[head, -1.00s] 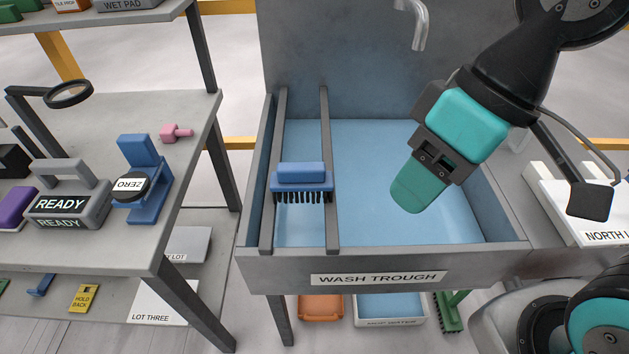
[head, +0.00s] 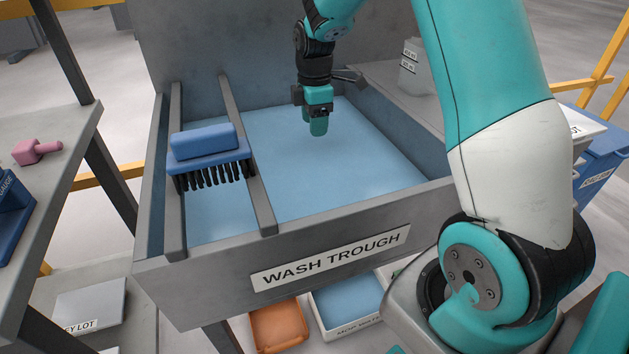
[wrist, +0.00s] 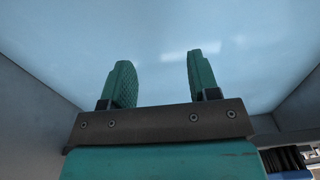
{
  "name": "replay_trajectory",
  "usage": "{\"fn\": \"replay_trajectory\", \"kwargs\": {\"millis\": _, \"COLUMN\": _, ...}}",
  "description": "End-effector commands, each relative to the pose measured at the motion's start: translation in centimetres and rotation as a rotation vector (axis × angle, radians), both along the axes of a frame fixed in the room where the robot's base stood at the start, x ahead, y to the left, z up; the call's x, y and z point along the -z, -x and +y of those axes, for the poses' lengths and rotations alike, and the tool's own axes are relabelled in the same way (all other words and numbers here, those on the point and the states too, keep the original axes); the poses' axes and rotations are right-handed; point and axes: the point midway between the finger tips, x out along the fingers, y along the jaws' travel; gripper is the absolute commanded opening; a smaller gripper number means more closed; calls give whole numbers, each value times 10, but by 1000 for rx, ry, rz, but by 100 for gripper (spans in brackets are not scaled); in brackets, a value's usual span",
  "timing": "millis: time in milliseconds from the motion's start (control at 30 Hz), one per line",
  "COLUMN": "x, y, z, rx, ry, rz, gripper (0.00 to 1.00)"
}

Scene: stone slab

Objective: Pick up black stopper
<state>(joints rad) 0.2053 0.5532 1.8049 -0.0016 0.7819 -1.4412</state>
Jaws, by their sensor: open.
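My gripper (head: 318,128) hangs over the blue basin of the wash trough (head: 235,280) in the head view, pointing down. In the wrist view my gripper (wrist: 158,78) shows its two teal fingers apart, with nothing between them. Below them is only the pale blue trough floor (wrist: 165,30). I see no black stopper in either view.
A blue brush (head: 208,150) with dark bristles rests across two grey rails on the trough's left side. A shelf with a pink item (head: 38,151) stands to the left. An orange tray (head: 278,325) and a labelled blue-and-white tray (head: 347,303) sit beneath the trough.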

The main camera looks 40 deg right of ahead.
Motion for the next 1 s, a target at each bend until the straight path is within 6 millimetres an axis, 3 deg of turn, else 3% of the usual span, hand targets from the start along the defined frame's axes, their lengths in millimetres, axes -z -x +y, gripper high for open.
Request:
{"fn": "replay_trajectory", "kwargs": {"millis": 300, "x": 55, "y": 0, "z": -2, "rx": -5, "ry": 1, "rz": 4, "gripper": 55}}
{"fn": "replay_trajectory", "kwargs": {"millis": 567, "x": 72, "y": -1, "z": -1, "rx": -5, "ry": 1, "rz": 3, "gripper": 55}}
{"fn": "replay_trajectory", "kwargs": {"millis": 867, "x": 114, "y": -2, "z": 2, "rx": -5, "ry": 1, "rz": 4, "gripper": 55}}
{"fn": "replay_trajectory", "kwargs": {"millis": 1000, "x": 117, "y": -3, "z": 2, "rx": -6, "ry": 2, "rz": 2, "gripper": 55}}
